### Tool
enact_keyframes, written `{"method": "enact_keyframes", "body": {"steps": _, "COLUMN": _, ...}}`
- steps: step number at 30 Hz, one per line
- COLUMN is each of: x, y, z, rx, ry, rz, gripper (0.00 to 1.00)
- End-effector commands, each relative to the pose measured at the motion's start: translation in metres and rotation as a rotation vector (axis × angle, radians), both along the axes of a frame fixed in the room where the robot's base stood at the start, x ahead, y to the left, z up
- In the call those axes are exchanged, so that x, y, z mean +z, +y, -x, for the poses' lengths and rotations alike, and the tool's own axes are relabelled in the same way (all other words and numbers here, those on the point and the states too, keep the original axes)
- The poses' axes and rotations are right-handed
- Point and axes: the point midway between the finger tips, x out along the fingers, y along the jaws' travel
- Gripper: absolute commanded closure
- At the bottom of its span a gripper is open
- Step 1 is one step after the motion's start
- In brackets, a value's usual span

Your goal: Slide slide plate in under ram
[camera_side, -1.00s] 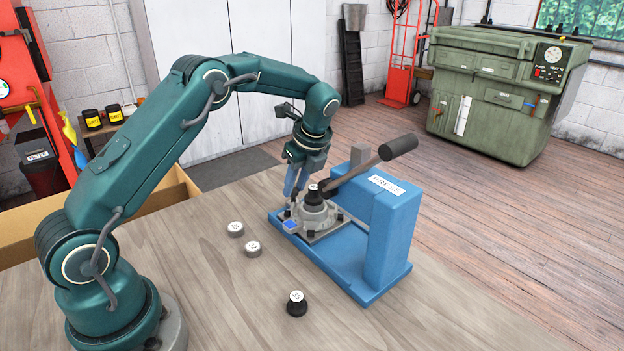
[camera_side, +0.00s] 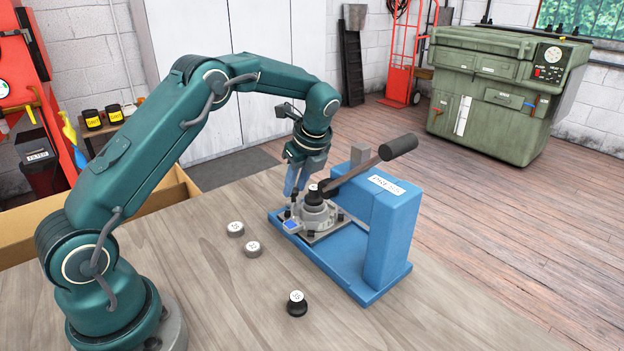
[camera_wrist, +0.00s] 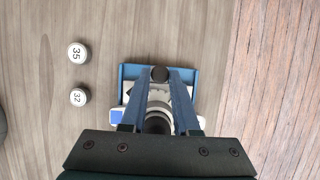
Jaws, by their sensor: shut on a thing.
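The slide plate (camera_side: 327,236) is a flat grey plate on the blue press base, with a blue patch (camera_side: 291,225) at its near left corner. A grey round housing (camera_side: 316,215) sits on it, topped by a black piece with a white label (camera_side: 313,191). My gripper (camera_side: 291,190) points down at the plate's left end. In the wrist view my gripper (camera_wrist: 161,76) is shut on a dark round knob (camera_wrist: 160,73), apparently the plate's. The fingers hide part of the plate. I cannot clearly make out the ram's lower end.
The blue press (camera_side: 392,235) stands to the right. Its lever (camera_side: 355,172) slants up right to a black grip (camera_side: 398,147). Two grey discs (camera_side: 236,229) (camera_side: 252,248) and a black labelled piece (camera_side: 297,303) stand on the wooden table (camera_side: 215,300).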

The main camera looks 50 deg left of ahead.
Motion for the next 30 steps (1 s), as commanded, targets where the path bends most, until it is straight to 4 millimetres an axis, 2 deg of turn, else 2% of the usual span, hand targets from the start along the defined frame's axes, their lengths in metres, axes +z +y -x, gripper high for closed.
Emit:
{"method": "enact_keyframes", "body": {"steps": 7, "x": 0.002, "y": -0.034, "z": 0.000, "rx": -0.002, "ry": 0.003, "rz": -0.002, "gripper": 1.00}}
{"method": "enact_keyframes", "body": {"steps": 17, "x": 0.002, "y": -0.036, "z": 0.001, "rx": 0.004, "ry": 0.002, "rz": -0.003, "gripper": 1.00}}
{"method": "enact_keyframes", "body": {"steps": 18, "x": 0.002, "y": -0.036, "z": 0.001, "rx": 0.004, "ry": 0.002, "rz": -0.003, "gripper": 0.56}}
{"method": "enact_keyframes", "body": {"steps": 19, "x": 0.002, "y": -0.036, "z": 0.001, "rx": 0.004, "ry": 0.002, "rz": -0.003, "gripper": 0.44}}
{"method": "enact_keyframes", "body": {"steps": 20, "x": 0.002, "y": -0.036, "z": 0.000, "rx": 0.004, "ry": 0.001, "rz": -0.003, "gripper": 0.41}}
{"method": "enact_keyframes", "body": {"steps": 30, "x": 0.004, "y": -0.038, "z": 0.000, "rx": 0.001, "ry": 0.000, "rz": -0.002, "gripper": 0.41}}
